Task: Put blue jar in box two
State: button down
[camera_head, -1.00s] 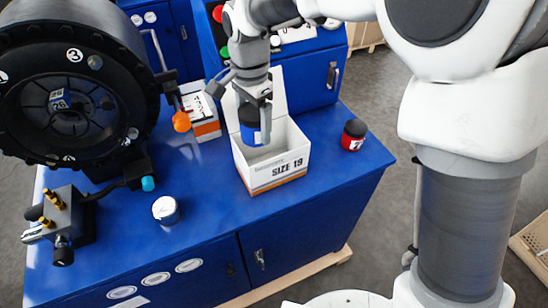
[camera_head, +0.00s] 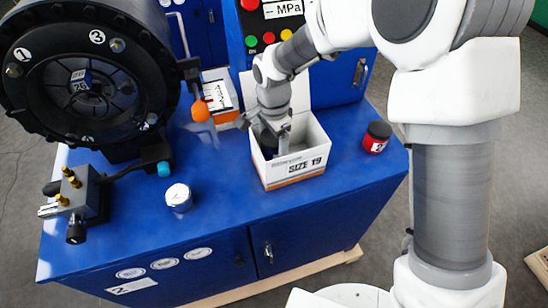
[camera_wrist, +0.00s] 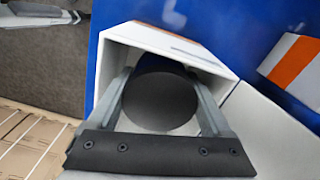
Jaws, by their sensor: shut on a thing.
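The blue jar shows in the wrist view as a round dark lid (camera_wrist: 160,97) between the two fingers of my gripper (camera_wrist: 163,100). My gripper is shut on it. In the head view my gripper (camera_head: 275,138) reaches down into an open white box (camera_head: 296,165) printed SIZE 19. The jar (camera_head: 268,139) is inside the box, toward its left side, mostly hidden by the gripper and the front wall. I cannot tell whether its base touches the box floor. No number two shows on this box.
A red jar with a black lid (camera_head: 377,137) stands right of the box. A white-topped round tin (camera_head: 178,197) stands to the left. An orange-and-white box (camera_head: 220,97) is behind. A large black wheel-like drum (camera_head: 85,75) and a brass-fitted block (camera_head: 78,195) fill the left. The blue bench front (camera_head: 240,210) is clear.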

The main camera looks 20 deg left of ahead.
jog(key=shift+f, duration=2.6)
jog(key=shift+f, duration=0.1)
jog(key=shift+f, duration=0.15)
jog(key=shift+c, duration=0.3)
grip_release()
notch_tip(320, 180, up, 12)
jog(key=shift+r, duration=0.2)
